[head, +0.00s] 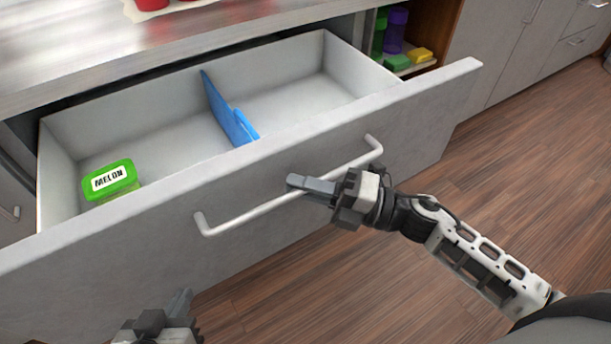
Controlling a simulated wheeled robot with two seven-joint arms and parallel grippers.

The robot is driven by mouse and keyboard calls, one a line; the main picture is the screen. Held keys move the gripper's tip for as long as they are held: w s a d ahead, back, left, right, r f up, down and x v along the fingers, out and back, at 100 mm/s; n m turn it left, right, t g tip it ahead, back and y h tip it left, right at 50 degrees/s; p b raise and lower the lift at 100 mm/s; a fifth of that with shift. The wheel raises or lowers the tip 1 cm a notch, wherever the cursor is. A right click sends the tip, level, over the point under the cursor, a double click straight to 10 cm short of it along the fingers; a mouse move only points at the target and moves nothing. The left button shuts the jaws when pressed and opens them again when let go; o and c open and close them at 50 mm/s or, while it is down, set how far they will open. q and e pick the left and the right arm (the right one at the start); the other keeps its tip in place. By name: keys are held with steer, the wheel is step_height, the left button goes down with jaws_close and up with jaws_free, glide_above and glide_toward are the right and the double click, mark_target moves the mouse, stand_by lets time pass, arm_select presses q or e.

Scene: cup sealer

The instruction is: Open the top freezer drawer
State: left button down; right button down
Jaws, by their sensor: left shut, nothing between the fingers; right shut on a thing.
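The top drawer (420,108) is pulled out, with its pale interior in plain view. Its white bar handle (245,214) runs across the grey front. My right gripper (292,184) is shut on the handle, right of its middle. My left gripper (184,296) is shut and empty, low at the bottom edge of the view, in front of the drawer and apart from it. Part of the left gripper is cut off by the frame.
A green box labelled MELON (111,180) lies in the drawer's left part. A blue divider (228,112) stands across the drawer. A counter top (80,50) is above. An open shelf with colourful containers (396,30) is behind right. Wooden floor (510,170) is clear.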

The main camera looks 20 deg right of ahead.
arm_select(q)
steer(key=shift+d, duration=0.15)
arm_select(e)
steer(key=shift+s+d, duration=0.15)
steer(key=shift+s, duration=0.25)
steer(key=c, duration=1.5)
jaws_free()
steer(key=shift+o, duration=0.2)
arm_select(q)
steer(key=shift+d+f+b, duration=0.1)
steer(key=shift+f+b, duration=0.35)
steer(key=shift+b, duration=0.55)
arm_select(e)
steer(key=v, duration=1.6)
arm_select(q)
steer(key=shift+s, duration=0.1)
arm_select(e)
steer(key=shift+r, duration=0.15)
